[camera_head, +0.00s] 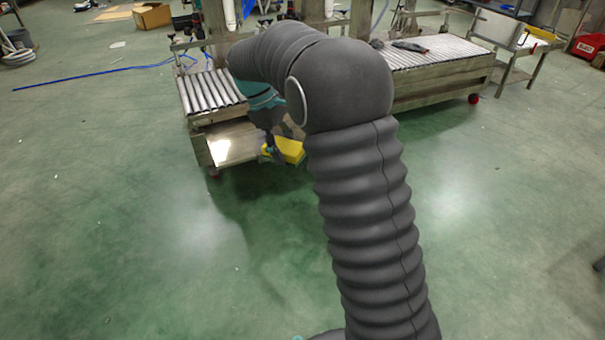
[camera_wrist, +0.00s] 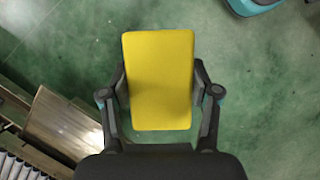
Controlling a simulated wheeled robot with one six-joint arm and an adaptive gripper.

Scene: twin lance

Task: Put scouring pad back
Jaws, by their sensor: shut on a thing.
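The scouring pad (camera_wrist: 159,80) is a flat yellow rectangle. My gripper (camera_wrist: 159,88) is shut on it, with one finger against each long side in the wrist view. In the head view the yellow pad (camera_head: 288,150) hangs at my gripper (camera_head: 276,152), beside the front of the roller conveyor. It is clear of the conveyor's top in the picture, with green floor around it. My dark arm hides part of the conveyor and the space behind.
A roller conveyor (camera_head: 208,92) with a metal lower shelf (camera_head: 232,142) stands behind the gripper. Another roller conveyor (camera_head: 440,52) at the right carries a dark object (camera_head: 409,46). A cardboard box (camera_head: 152,15) lies at the back. The green floor in front is clear.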

